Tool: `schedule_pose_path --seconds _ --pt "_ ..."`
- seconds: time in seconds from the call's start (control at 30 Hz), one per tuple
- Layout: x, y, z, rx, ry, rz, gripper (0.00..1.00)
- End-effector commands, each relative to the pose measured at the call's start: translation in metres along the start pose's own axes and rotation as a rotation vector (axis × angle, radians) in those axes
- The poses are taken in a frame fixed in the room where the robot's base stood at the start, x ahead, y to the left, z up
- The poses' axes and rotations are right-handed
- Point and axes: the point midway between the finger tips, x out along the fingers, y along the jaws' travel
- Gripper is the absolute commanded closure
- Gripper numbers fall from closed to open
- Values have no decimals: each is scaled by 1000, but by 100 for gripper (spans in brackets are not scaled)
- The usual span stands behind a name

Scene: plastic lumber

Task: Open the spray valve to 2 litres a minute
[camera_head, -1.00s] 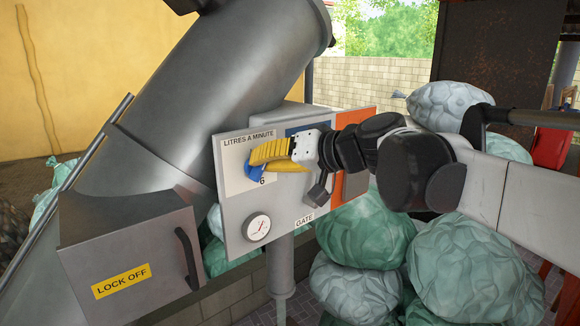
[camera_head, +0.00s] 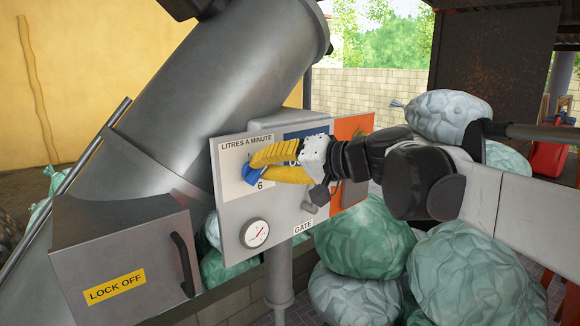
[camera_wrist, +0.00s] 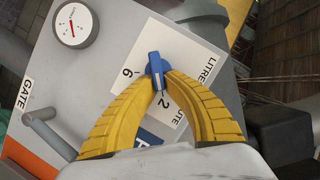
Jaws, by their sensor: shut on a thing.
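The spray valve is a blue knob (camera_head: 253,178) on a white dial plate headed "LITRES A MINUTE" (camera_head: 237,191). In the wrist view the blue knob (camera_wrist: 155,66) lies between my yellow fingertips, with one narrow end towards the printed 2 (camera_wrist: 166,103). The 6 (camera_wrist: 127,73) shows to its left. Which end is the pointer is unclear. My gripper (camera_wrist: 158,84) is shut on the knob; it also shows in the head view (camera_head: 251,172). My fingers hide part of the dial in the head view.
On the same panel are a round gauge (camera_head: 255,233) and a grey lever (camera_wrist: 42,116) near the GATE label (camera_wrist: 24,94). A grey box marked LOCK OFF (camera_head: 120,260) stands left. Green and grey sacks (camera_head: 365,245) are piled below and behind my arm.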

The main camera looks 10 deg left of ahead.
Motion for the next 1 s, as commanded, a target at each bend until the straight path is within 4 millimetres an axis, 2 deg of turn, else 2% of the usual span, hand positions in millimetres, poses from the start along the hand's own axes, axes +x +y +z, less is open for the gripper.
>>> schedule_pose_path --seconds 0.07,0.1,0.13,0.17,0.43,0.57,1.0 --pt "0 0 0 0 0 0 100" --pt "0 0 0 0 0 0 77" --pt "0 0 0 0 0 0 68" --pt "0 0 0 -1 0 0 66" --pt "-1 0 0 -1 0 0 66" --pt "-10 0 0 0 2 1 66" --pt "-100 1 -1 0 3 3 66"
